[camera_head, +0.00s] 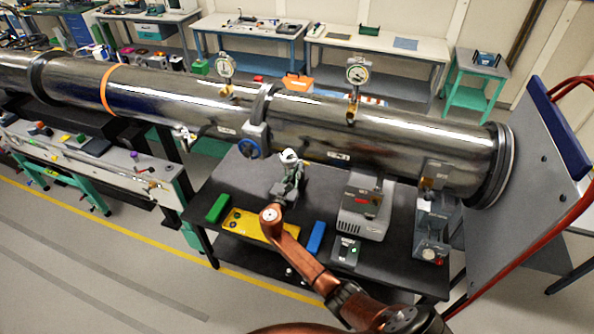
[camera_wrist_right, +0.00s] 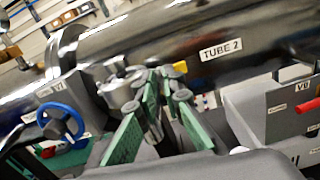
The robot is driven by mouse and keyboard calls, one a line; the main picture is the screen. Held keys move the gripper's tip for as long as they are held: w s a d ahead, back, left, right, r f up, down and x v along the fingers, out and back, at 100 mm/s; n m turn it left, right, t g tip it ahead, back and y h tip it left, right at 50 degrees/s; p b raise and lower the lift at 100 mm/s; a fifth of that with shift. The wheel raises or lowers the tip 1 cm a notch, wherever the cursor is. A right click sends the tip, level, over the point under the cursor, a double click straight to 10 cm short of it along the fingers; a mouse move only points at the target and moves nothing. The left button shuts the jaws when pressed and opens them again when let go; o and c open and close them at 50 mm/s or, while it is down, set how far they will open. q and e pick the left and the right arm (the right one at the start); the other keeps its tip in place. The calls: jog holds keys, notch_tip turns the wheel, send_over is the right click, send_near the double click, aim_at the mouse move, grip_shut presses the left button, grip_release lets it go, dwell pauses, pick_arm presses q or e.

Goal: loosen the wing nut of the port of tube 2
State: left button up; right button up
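Tube 2 (camera_head: 385,135) is the shiny steel pipe section on the right; its "TUBE 2" label shows in the right wrist view (camera_wrist_right: 222,50). A silver port fitting (camera_wrist_right: 122,90) stands at its near side, and its pale top shows in the head view (camera_head: 290,155). My right gripper (camera_head: 292,169) is up at this fitting. In the right wrist view its green-padded fingers (camera_wrist_right: 158,78) converge, their tips close together beside the fitting. A small yellow piece (camera_wrist_right: 180,67) shows just right of the tips. I cannot tell whether it is the wing nut, or whether anything is gripped. My left gripper is out of view.
A blue handwheel (camera_head: 248,148) is left of the port. Below, the dark table (camera_head: 268,180) carries a green block (camera_head: 217,208), yellow plate (camera_head: 243,222), blue block (camera_head: 316,236) and grey pump-like box (camera_head: 363,218). A grey panel (camera_head: 520,210) stands at right.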

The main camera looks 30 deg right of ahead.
jog(key=shift+o, duration=1.3)
jog(key=shift+f, duration=0.1)
